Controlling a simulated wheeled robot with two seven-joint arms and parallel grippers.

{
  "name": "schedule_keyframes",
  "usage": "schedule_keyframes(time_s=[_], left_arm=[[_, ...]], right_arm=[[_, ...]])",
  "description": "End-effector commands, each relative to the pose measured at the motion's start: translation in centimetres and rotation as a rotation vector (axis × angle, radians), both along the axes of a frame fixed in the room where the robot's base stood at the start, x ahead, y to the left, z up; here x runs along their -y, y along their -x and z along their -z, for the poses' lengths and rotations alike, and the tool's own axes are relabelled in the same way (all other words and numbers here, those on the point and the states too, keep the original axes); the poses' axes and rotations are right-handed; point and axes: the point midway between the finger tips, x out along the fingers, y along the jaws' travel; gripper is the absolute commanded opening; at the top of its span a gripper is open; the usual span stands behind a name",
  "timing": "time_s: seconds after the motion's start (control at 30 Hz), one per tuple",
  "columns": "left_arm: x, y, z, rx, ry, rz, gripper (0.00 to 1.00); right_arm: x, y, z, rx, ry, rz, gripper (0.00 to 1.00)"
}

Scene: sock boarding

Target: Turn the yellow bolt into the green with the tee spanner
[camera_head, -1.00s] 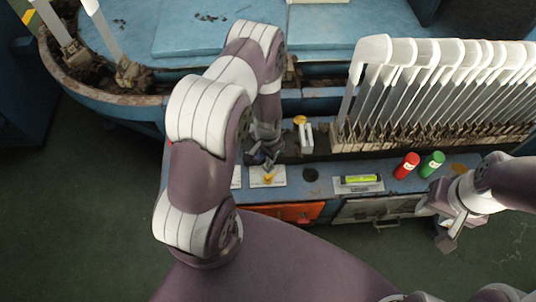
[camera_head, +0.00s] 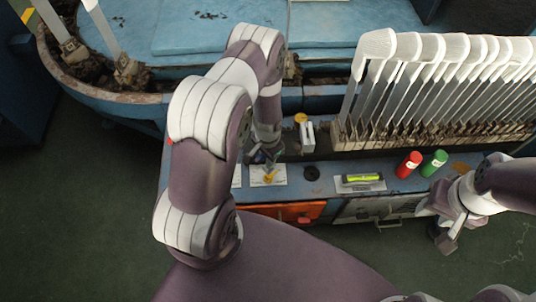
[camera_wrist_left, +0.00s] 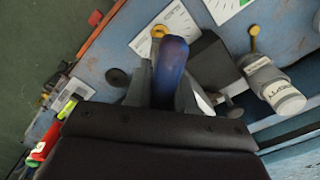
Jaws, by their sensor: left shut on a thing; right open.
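My left gripper (camera_head: 262,156) is shut on the tee spanner, whose blue handle (camera_wrist_left: 172,68) shows between the fingers in the left wrist view. The yellow bolt (camera_head: 269,177) sits on a white card (camera_head: 257,181) with printed marks, just below the gripper in the head view. In the left wrist view the yellow bolt (camera_wrist_left: 158,31) shows just past the handle's end. The spanner's lower end is hidden, so I cannot tell whether it sits on the bolt. The card's green is too small to make out. My right gripper (camera_head: 449,231) is open and empty at the bench's front right.
A black round piece (camera_head: 312,173) lies right of the card. A yellow-topped fitting (camera_head: 301,119) and a row of white sock boards (camera_head: 420,80) stand behind.

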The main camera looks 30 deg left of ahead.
Motion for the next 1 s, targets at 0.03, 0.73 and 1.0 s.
schedule_keyframes(time_s=[0.03,0.73,1.0], left_arm=[[0.0,0.0,0.4,0.001,0.0,0.0,0.0],[0.0,0.0,4.0,0.001,0.0,0.0,0.0],[0.0,0.0,5.3,0.001,0.0,0.0,0.0]], right_arm=[[0.0,0.0,0.4,0.0,0.0,0.0,0.43],[0.0,0.0,3.2,0.0,0.0,0.0,0.43],[0.0,0.0,4.2,0.0,0.0,0.0,0.43]])
